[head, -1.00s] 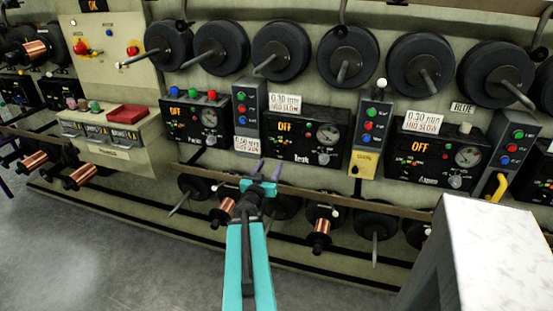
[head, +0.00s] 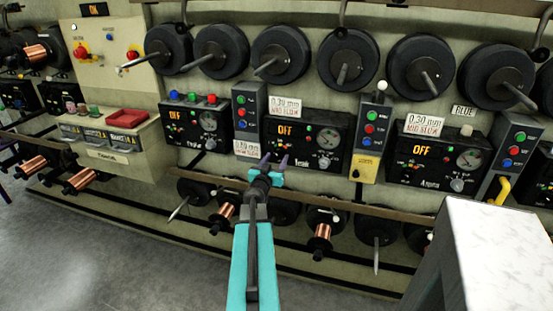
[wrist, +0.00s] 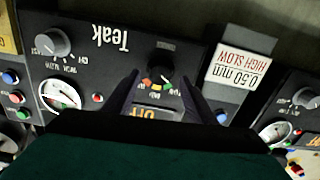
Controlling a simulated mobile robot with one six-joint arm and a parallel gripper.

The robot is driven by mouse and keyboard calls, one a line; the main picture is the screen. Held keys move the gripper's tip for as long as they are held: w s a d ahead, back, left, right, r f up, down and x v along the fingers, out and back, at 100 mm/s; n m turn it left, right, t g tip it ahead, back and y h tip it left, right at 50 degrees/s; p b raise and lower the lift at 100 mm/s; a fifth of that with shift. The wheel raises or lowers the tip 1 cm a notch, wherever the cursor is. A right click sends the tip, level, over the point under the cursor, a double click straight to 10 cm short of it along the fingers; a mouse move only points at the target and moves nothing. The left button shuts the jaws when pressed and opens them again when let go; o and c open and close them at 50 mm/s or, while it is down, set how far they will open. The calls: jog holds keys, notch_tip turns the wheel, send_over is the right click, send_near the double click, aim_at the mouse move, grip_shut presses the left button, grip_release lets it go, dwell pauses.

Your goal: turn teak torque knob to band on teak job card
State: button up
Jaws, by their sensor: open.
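The black Teak panel (head: 338,128) has an orange display, a gauge and knobs; its name is upside down in the wrist view (wrist: 112,37). A black knob (wrist: 160,64) beside red, orange and green marks shows between my open fingers in the wrist view; its small label is unreadable. A grey knob (wrist: 52,42) sits elsewhere on the panel. My gripper (head: 275,160) is empty and overlaps the panel's lower left; contact cannot be told. A card (wrist: 240,65) beside Teak reads 0.50 mm HIGH SLOW. Another card (head: 287,103) above Teak reads 0.30 mm, its second line blurred.
Similar panels stand left (head: 195,122) and right (head: 436,158). A button box (head: 247,110) is close on Teak's left, and another (head: 370,125) on its right. A brown rail (head: 350,203) and spools run below. A white-topped block (head: 500,235) stands front right; grey floor is clear at left.

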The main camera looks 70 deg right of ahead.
jog(key=shift+d, duration=1.05)
jog(key=c, duration=1)
jog(key=shift+w+a+f, duration=0.1)
jog(key=shift+a, duration=0.25)
jog(key=shift+c, duration=0.3)
jog(key=shift+d, duration=0.3)
